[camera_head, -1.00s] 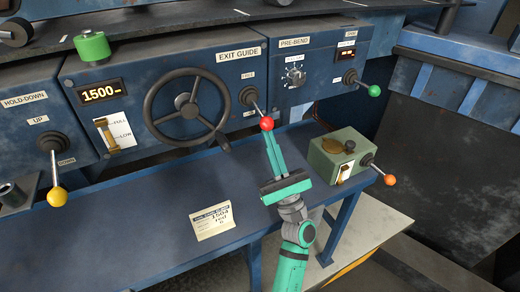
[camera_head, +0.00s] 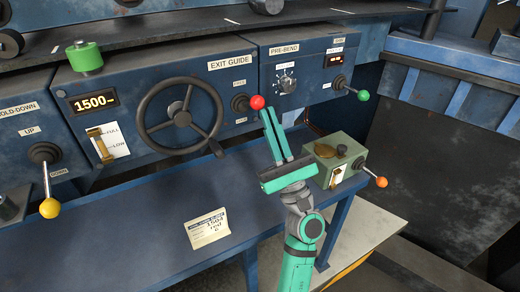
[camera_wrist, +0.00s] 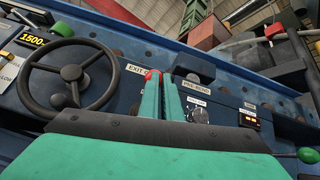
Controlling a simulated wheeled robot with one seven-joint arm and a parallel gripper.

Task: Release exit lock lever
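The exit lock lever is the red-knobbed lever (camera_head: 257,102) at the right of the EXIT GUIDE panel (camera_head: 208,80). Its shaft sticks out about level from a round dark boss, between two small labels that I cannot read surely. My gripper (camera_head: 268,111) points up at it, its fingers side by side with only a thin dark gap, and nothing shows between them. The fingertips are just under and right of the red knob and appear to touch it. In the wrist view the red knob (camera_wrist: 152,74) shows at the left fingertip, partly hidden.
A black handwheel (camera_head: 180,118) is left of the lever. A green-knobbed lever (camera_head: 363,95) is on the PRE-BEND panel to the right. A green box (camera_head: 338,158) with an orange-knobbed lever (camera_head: 381,182) stands beside my gripper. The blue bench (camera_head: 130,220) is mostly clear.

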